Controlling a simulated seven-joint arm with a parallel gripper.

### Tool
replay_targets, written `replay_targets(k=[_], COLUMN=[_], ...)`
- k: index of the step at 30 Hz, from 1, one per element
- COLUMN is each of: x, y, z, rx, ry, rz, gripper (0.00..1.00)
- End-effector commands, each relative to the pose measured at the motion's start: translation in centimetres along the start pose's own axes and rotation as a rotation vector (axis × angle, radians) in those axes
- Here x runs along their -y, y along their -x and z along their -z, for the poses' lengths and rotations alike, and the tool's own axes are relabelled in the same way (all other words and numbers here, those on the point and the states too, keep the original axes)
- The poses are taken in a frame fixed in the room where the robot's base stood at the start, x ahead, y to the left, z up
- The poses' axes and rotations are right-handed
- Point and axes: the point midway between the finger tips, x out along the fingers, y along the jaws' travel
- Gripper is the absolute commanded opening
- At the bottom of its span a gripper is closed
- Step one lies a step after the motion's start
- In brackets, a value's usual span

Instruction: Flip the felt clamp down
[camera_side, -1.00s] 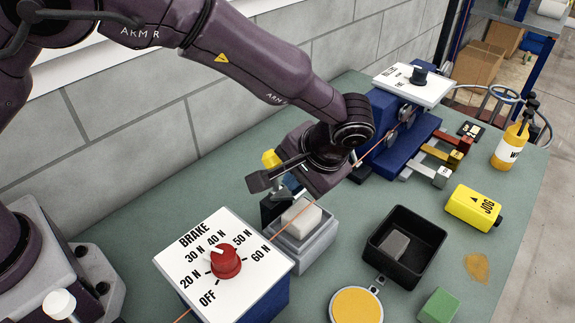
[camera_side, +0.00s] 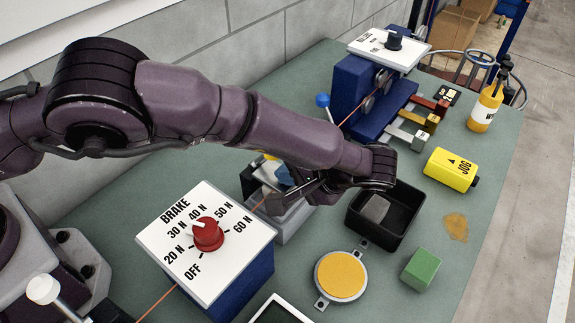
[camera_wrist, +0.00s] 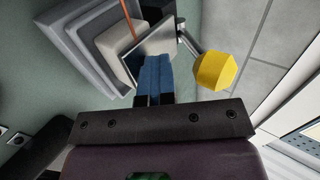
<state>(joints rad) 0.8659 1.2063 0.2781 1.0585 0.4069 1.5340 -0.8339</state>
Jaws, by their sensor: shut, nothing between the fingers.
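The felt clamp has a grey tray-like base (camera_side: 290,222) beside the brake box, with a pale pad (camera_wrist: 115,38) in it. Its grey metal plate (camera_wrist: 155,40) is tilted over one side of the pad in the wrist view. A lever with a yellow knob (camera_wrist: 216,71) sticks out from the plate. My gripper (camera_wrist: 154,72) is shut and empty, its blue fingertips together at the plate's edge, seemingly touching it. In the side view my wrist hides much of the clamp.
The brake box (camera_side: 190,225) with a red dial stands close at the front left. A thin orange wire (camera_side: 157,302) runs past it towards the clamp. A black bin (camera_side: 372,228), an orange disc (camera_side: 340,275) and a green block (camera_side: 421,268) lie to the right.

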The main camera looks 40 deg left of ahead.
Motion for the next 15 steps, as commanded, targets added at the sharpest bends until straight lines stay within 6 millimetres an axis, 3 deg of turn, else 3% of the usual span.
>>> replay_targets(k=[15], x=[-0.60], y=[-0.18], z=[-0.10], rx=[-0.001], ry=[-0.005], rz=[-0.010], gripper=[0.00])
